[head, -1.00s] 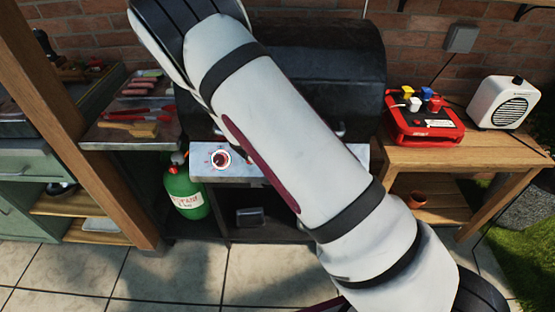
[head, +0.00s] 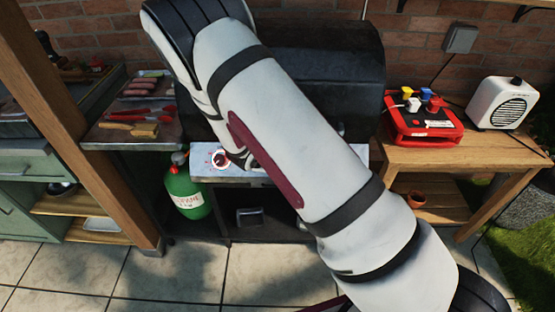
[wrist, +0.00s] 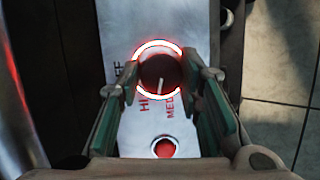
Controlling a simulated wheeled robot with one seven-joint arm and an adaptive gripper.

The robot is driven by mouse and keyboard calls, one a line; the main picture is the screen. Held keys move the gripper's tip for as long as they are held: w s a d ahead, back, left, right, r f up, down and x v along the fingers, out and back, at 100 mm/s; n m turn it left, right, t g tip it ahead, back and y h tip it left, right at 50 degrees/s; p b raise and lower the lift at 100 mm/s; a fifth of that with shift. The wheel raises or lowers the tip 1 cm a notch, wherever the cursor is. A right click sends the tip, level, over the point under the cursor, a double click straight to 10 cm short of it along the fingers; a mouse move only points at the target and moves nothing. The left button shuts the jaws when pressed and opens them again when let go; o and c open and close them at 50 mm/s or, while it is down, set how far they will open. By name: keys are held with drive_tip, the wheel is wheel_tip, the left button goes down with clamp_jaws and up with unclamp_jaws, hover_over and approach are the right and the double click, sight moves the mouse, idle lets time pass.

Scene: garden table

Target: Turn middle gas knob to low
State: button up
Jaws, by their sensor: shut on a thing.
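A dark red gas knob (wrist: 160,68) with a glowing white and red ring is in the upper middle of the wrist view. Its white mark points down in the picture, between the HI and MED prints. My gripper (wrist: 165,76) has one finger on each side of the knob and is shut on it. In the head view, the ringed knob (head: 221,160) is at the left of the grill's pale front panel (head: 204,176). My arm covers much of the panel there, so I cannot tell which other knobs are behind it.
A red button (wrist: 163,148) sits below the knob in the wrist view. A green propane bottle (head: 188,193) stands under the panel's left end. The dark grill lid (head: 330,65) rises behind my arm. A wooden side table (head: 460,155) holds a red case (head: 422,130).

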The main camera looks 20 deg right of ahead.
drive_tip(key=n+t, duration=0.1)
drive_tip(key=n, duration=0.2)
drive_tip(key=n+t+p, duration=0.1)
drive_tip(key=n, duration=0.2)
drive_tip(key=shift+s+f+h, duration=0.1)
drive_tip(key=shift+s+h, duration=0.1)
drive_tip(key=shift+h, duration=0.2)
drive_tip(key=n+t+p, duration=0.1)
drive_tip(key=n, duration=0.2)
drive_tip(key=n+t, duration=0.1)
drive_tip(key=n, duration=0.2)
drive_tip(key=shift+f+n+p, duration=0.15)
drive_tip(key=shift+n+p, duration=0.25)
drive_tip(key=o, duration=1.1)
drive_tip(key=v, duration=1.2)
drive_tip(key=shift+s+d, duration=0.1)
drive_tip(key=shift+d, duration=0.05)
